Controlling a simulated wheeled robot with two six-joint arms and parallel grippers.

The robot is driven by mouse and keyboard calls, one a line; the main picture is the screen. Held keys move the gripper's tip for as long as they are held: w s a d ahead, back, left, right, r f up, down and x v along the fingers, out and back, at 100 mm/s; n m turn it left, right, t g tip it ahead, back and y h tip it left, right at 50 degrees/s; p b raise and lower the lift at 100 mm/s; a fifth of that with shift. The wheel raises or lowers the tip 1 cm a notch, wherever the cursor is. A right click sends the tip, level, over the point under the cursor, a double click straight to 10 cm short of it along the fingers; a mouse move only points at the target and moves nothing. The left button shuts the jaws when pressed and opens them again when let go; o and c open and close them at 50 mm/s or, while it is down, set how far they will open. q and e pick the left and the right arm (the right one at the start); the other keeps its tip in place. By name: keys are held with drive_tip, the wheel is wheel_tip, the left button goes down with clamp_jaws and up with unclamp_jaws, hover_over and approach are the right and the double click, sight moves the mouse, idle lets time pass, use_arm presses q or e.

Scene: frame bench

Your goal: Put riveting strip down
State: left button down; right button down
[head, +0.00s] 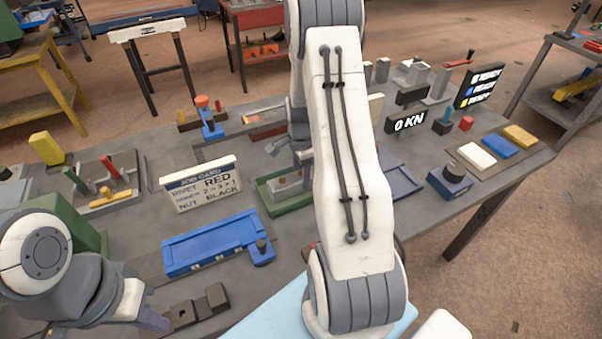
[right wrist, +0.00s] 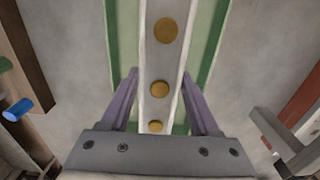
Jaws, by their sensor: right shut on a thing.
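The riveting strip (right wrist: 158,60) is a pale strip with several round brass-coloured rivets, running up the middle of the right wrist view. My right gripper (right wrist: 160,85) has its two purple fingers on either side of the strip and is shut on it. A green tray (right wrist: 209,50) lies under or around the strip; I cannot tell whether the strip touches its floor. In the head view the green tray (head: 263,196) is partly hidden by my right arm. My left gripper (head: 152,320) is low at the left, its opening unclear.
A job card (head: 200,184) stands left of the green tray, with a blue tray (head: 212,243) in front. A blue box with a black knob (head: 450,181) is at the right, near colored blocks (head: 499,145). A 0 KN display (head: 408,122) stands behind. Bare bench shows between them.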

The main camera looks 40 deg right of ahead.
drive_tip(key=shift+f, duration=0.2)
drive_tip(key=shift+c, duration=0.6)
unclamp_jaws()
drive_tip(key=shift+r, duration=0.1)
